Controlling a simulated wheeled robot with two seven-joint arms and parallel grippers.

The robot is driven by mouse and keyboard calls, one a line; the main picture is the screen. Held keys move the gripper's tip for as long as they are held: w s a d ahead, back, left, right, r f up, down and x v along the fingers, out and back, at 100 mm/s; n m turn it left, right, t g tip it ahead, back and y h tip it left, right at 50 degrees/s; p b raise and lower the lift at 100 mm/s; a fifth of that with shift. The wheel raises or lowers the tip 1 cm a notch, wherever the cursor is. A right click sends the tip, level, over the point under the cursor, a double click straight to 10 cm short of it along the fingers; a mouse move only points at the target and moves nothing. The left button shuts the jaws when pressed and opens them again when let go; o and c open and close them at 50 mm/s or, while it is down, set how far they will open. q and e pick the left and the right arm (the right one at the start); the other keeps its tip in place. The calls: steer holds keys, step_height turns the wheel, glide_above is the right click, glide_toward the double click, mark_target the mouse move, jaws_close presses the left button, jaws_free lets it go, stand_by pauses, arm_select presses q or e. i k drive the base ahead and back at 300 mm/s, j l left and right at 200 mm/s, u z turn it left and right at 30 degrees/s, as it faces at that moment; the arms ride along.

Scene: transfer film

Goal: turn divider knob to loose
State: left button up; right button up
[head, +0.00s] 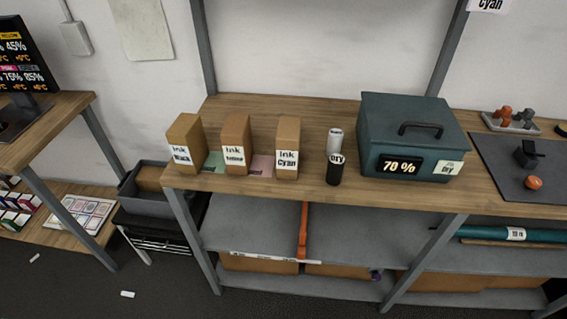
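An orange upright strip (303,230), which looks like a divider, stands on the grey middle shelf (255,222) under the wooden bench top. Its lower end meets a white strip with small print (262,257) along the shelf's front edge. I cannot make out a knob on it, nor a loose or tight mark. Neither of my grippers is in view.
On the bench top (300,110) stand ink boxes (288,145), two small cylinders (334,168) and a teal case (408,135) reading 70 %. A dark mat (510,165) lies at right. Grey posts (425,262) flank the shelves. The middle shelf is mostly bare beside the strip.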

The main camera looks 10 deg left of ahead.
mark_target(376, 276)
steer(key=z, duration=0.9)
